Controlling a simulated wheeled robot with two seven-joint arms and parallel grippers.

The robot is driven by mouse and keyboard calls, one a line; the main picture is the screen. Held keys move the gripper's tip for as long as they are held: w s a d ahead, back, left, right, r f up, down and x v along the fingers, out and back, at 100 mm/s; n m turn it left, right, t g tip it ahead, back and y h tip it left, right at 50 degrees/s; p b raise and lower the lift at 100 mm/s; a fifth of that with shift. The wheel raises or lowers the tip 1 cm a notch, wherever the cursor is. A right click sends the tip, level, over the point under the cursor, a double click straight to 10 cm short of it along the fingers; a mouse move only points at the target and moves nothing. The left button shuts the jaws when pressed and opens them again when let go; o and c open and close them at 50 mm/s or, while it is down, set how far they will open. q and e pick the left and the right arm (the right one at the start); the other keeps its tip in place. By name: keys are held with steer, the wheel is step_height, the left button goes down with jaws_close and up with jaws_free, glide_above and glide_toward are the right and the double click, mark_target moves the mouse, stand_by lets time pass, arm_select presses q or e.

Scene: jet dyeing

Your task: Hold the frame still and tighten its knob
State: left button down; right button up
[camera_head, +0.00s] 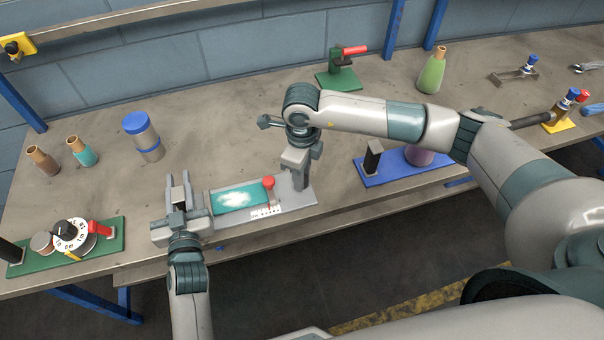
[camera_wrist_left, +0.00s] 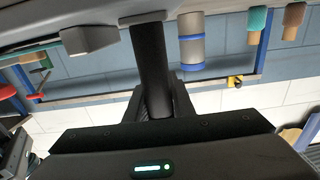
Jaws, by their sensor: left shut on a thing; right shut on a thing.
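The frame is a long grey fixture (camera_head: 294,203) near the table's front edge. A teal cloth (camera_head: 240,198) with a white patch lies on it, and a red-topped lever (camera_head: 268,183) stands at its right part. My left gripper (camera_head: 178,194) is shut at the frame's left end. In the left wrist view, a black cylindrical handle (camera_wrist_left: 152,65) stands between its fingers. My right gripper (camera_head: 299,168) points down over the frame's right end, shut on a part that its own fingers hide. I cannot tell whether that part is the knob.
A green board with a dial (camera_head: 72,235) lies left of the frame. A blue board (camera_head: 408,177) lies to the right, partly behind my right arm. A blue-lidded jar (camera_head: 143,137), green stand (camera_head: 338,80) and green bottle (camera_head: 432,70) stand farther back. The table's middle is mostly clear.

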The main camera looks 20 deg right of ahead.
steer(key=o, duration=1.1)
steer(key=shift+r, duration=0.15)
step_height(320, 180, up, 12)
steer(key=shift+f, duration=0.15)
arm_select(q)
steer(key=c, duration=1.4)
jaws_free()
steer(key=shift+c, duration=0.2)
steer(key=shift+r, duration=0.15)
step_height(320, 180, up, 10)
